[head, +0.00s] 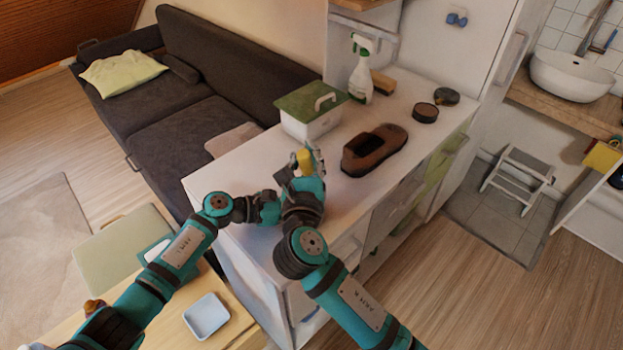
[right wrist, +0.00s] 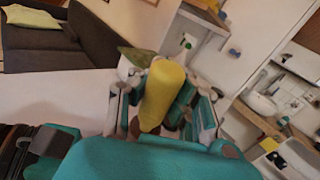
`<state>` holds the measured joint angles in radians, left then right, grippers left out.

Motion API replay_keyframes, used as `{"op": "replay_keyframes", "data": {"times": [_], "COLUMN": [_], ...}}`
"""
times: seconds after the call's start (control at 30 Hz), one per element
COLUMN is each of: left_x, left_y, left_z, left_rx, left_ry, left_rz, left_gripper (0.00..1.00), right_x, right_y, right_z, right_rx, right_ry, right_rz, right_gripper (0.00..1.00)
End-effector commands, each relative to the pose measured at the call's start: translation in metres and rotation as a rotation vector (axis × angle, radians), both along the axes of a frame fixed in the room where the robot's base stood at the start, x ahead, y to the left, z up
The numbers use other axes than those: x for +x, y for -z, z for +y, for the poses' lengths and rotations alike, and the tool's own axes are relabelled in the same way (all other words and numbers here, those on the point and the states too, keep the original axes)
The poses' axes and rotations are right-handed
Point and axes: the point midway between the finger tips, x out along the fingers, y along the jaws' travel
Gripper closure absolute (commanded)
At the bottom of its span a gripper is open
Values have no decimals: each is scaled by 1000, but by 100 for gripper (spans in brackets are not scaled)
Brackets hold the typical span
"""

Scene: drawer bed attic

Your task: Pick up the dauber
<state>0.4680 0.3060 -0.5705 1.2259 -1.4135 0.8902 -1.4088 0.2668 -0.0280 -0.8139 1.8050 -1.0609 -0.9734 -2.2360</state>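The dauber seems to be the yellow-handled thing (head: 304,160) above the white counter, seen close up in the right wrist view (right wrist: 163,90). My right gripper (head: 305,165) has its fingers on both sides of it, and they appear to touch it. In the right wrist view the right gripper's fingers (right wrist: 160,108) flank its yellow body; its lower end is tan. My left gripper (head: 268,205) is close beside the right wrist, over the counter's near-left edge; its fingers are hard to make out.
On the counter (head: 232,178) stand a green-lidded box (head: 311,122), a spray bottle (head: 361,75), a brush (head: 382,83), a brown shoe (head: 374,151) and round tins (head: 425,112). A blue tray (head: 206,316) lies on the wooden table at the lower left.

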Motion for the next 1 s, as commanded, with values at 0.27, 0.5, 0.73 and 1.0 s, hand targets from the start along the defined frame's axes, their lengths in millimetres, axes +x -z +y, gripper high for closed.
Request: {"op": "replay_keyframes", "data": {"times": [0.27,0.5,0.73,1.0], "left_x": [1,0,0,0], "left_y": [0,0,0,0], "left_z": [1,0,0,0], "left_rx": [0,0,0,0], "left_ry": [-3,-1,0,0], "left_rz": [-1,-1,-1,-1], "left_gripper": [85,85,85,85], "right_x": [0,0,0,0], "right_y": [-5,-52,-116,-167], "right_z": [1,1,0,0], "right_rx": [4,7,6,2], "right_ry": [-2,-1,0,1], "right_rz": [0,-7,-7,-3], "right_gripper": [100,100,100,100]}}
